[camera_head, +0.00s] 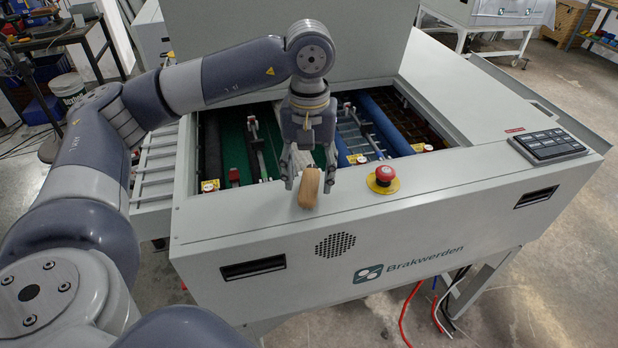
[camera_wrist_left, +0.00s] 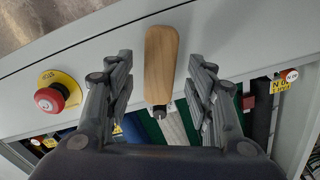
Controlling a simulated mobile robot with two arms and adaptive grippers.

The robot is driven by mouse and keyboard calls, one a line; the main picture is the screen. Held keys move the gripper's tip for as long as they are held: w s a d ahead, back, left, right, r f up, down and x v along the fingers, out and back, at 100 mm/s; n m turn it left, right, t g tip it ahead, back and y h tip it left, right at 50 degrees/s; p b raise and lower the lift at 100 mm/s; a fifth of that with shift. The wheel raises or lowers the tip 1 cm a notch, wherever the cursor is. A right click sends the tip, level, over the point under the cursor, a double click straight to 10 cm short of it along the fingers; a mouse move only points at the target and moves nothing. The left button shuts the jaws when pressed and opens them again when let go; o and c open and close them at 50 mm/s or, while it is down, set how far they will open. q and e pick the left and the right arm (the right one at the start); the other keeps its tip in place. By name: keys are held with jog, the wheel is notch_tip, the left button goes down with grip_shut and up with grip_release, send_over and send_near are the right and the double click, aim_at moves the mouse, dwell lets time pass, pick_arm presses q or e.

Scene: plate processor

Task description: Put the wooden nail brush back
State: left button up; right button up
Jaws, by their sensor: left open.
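The wooden nail brush (camera_head: 309,188) has a tan wooden body and lies at the front edge of the plate processor (camera_head: 400,204). In the left wrist view the brush (camera_wrist_left: 161,62) lies lengthwise between the fingers, with a small dark part at its lower end. My left gripper (camera_head: 308,180) is open around the brush, pointing down. In the left wrist view the fingers (camera_wrist_left: 160,75) stand on both sides of the wood with gaps. The brush's underside is hidden. My right gripper is not in view.
A red emergency stop button (camera_head: 384,175) on a yellow base sits just right of the brush. The processor's open bay shows rollers (camera_head: 384,124) and bars behind the gripper. A black keypad (camera_head: 547,146) is at the right. The front rim between button and keypad is clear.

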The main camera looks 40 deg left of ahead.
aim_at(310, 184)
pick_arm(q)
notch_tip(310, 184, up, 6)
jog(key=shift+d+r+b, duration=0.1)
jog(key=shift+b, duration=0.75)
notch_tip(310, 184, up, 4)
jog(key=shift+r+p, duration=0.2)
jog(key=shift+p, duration=0.45)
